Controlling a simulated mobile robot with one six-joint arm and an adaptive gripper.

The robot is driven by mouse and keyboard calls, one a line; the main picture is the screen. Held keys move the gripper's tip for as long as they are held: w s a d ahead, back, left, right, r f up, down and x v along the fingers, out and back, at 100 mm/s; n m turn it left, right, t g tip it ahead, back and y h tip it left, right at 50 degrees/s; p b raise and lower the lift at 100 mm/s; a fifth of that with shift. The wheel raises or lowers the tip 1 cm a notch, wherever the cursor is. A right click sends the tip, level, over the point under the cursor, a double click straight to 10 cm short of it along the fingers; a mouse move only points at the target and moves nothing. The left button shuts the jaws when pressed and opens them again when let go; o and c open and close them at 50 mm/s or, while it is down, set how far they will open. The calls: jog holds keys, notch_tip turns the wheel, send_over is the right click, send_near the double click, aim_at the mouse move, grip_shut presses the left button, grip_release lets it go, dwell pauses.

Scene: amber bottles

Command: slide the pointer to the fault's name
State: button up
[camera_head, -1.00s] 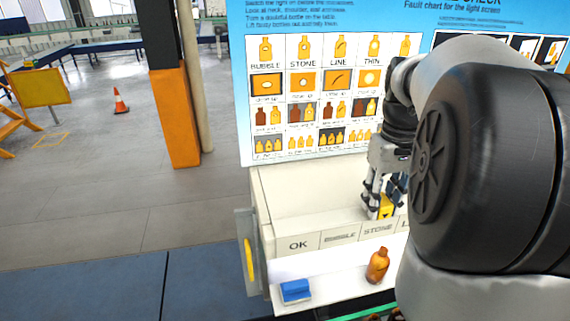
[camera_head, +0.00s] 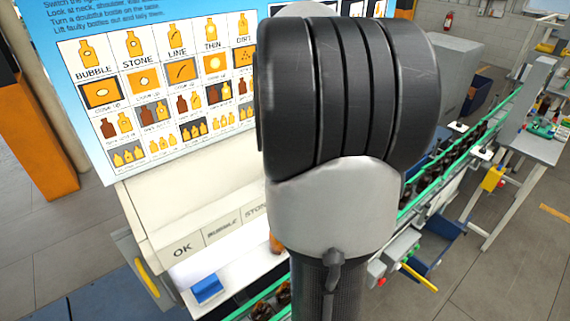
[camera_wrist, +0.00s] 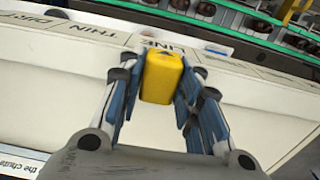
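In the wrist view a yellow pointer (camera_wrist: 162,78) with a small dark arrow mark stands between the fingers of my gripper (camera_wrist: 163,75). The blue-padded fingers are shut on its two sides. The pointer is at the LINE label (camera_wrist: 162,46) on the pale label strip; THIN (camera_wrist: 97,33) and DIRT (camera_wrist: 42,21) lie to its left in this view. In the head view my arm hides the gripper and pointer. OK (camera_head: 182,249), BUBBLE (camera_head: 222,229) and STONE (camera_head: 257,211) show there. An amber bottle (camera_head: 275,243) is mostly hidden behind my arm.
A fault chart (camera_head: 150,95) stands above the label strip. A blue block (camera_head: 207,288) lies on the white shelf. A yellow handle (camera_head: 147,278) is at the left side. A green-railed conveyor (camera_head: 440,175) with bottles runs along the right.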

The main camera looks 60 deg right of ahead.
jog(key=o, duration=0.4)
jog(key=shift+c, duration=0.2)
notch_tip(320, 180, up, 12)
dwell(0.4)
dwell(0.4)
